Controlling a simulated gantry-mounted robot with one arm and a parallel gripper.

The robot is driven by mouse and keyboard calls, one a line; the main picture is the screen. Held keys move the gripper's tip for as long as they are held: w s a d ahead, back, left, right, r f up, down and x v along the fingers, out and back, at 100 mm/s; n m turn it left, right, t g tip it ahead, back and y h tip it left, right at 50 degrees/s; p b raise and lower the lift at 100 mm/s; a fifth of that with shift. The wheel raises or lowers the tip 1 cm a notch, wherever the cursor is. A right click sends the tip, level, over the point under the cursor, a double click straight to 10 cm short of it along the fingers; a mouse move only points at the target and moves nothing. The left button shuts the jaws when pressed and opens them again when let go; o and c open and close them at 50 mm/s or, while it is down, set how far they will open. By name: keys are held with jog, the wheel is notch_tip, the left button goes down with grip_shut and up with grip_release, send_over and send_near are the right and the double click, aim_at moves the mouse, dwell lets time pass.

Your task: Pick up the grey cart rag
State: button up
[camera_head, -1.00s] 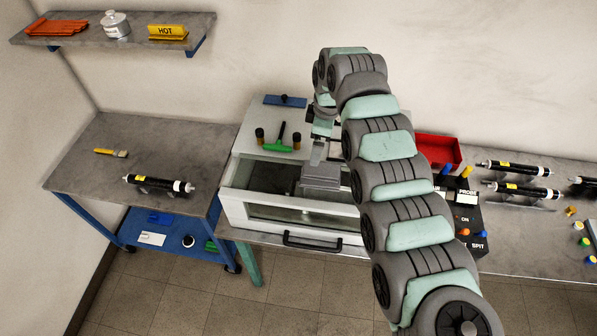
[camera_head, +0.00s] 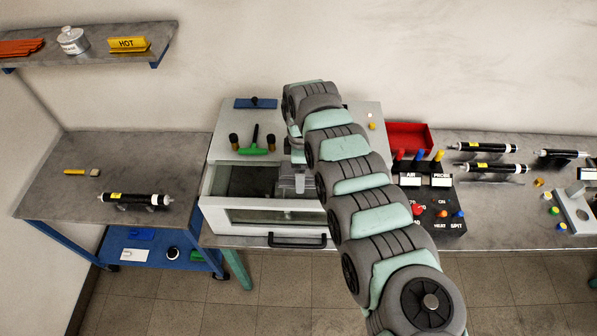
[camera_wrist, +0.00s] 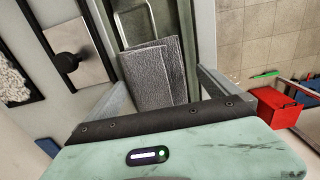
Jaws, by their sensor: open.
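A grey textured cloth, the rag (camera_wrist: 150,75), lies folded in the wrist view, beside a pale bent rod. My gripper (camera_wrist: 160,82) is open, with one finger on each side of the rag in the picture; the gap in depth cannot be told. A grey patch shows there under my wrist, but rag and gripper are hard to tell apart.
A black handle (camera_head: 297,240) is on the cabinet's front. A green tool (camera_head: 254,145) stands on its top between dark cylinders. A red tray (camera_head: 408,136) and a control box (camera_head: 430,205) are to the right. A blue cart (camera_head: 90,175) stands at left.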

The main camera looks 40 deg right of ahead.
jog(key=shift+d+f, duration=0.1)
jog(key=shift+f, duration=0.3)
jog(key=shift+c, duration=0.2)
jog(key=c, duration=1.4)
